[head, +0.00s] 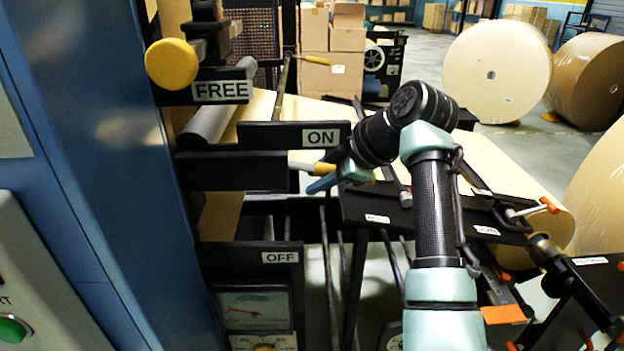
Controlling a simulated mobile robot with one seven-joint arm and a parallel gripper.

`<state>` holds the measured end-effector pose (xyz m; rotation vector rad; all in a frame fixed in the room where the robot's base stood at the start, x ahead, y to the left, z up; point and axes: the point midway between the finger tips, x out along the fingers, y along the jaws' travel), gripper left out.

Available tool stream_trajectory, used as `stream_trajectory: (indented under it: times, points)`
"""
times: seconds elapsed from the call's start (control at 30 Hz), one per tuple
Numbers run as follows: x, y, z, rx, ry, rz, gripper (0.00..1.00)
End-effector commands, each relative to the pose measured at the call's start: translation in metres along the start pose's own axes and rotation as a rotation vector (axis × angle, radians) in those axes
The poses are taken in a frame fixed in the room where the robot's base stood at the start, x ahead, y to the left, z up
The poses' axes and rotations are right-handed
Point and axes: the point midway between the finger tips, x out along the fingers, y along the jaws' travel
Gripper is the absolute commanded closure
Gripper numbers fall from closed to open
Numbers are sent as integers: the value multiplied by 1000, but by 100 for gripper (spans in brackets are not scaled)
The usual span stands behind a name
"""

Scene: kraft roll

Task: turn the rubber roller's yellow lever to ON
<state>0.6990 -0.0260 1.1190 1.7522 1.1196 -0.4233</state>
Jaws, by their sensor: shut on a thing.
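The yellow lever (308,167) sticks out to the right from the edge of a black bar, just below the black ON plate (320,136) and well above the OFF plate (281,257). My gripper (324,178) comes in from the right and is shut on the lever. A blue fingertip shows below the lever, and my wrist hides part of its outer end. The grey rubber roller (215,108) is partly visible behind the plates.
A round yellow knob (171,64) sits above the FREE plate (222,90). A blue machine column (95,150) stands close on the left. Black frame parts with orange-tipped handles (549,205) lie to the right. Large kraft rolls (497,72) stand behind.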

Motion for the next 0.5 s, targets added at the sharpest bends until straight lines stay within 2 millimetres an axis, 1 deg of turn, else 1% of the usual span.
stream_trajectory:
  times: [0.03,0.1,0.3,0.5]
  points:
    - [-9,7,-3,-20,-26,2,100]
    - [-12,9,-4,-42,-59,-6,100]
    - [-16,12,-4,-85,-127,-19,100]
    - [-18,14,-5,-103,-157,-26,100]
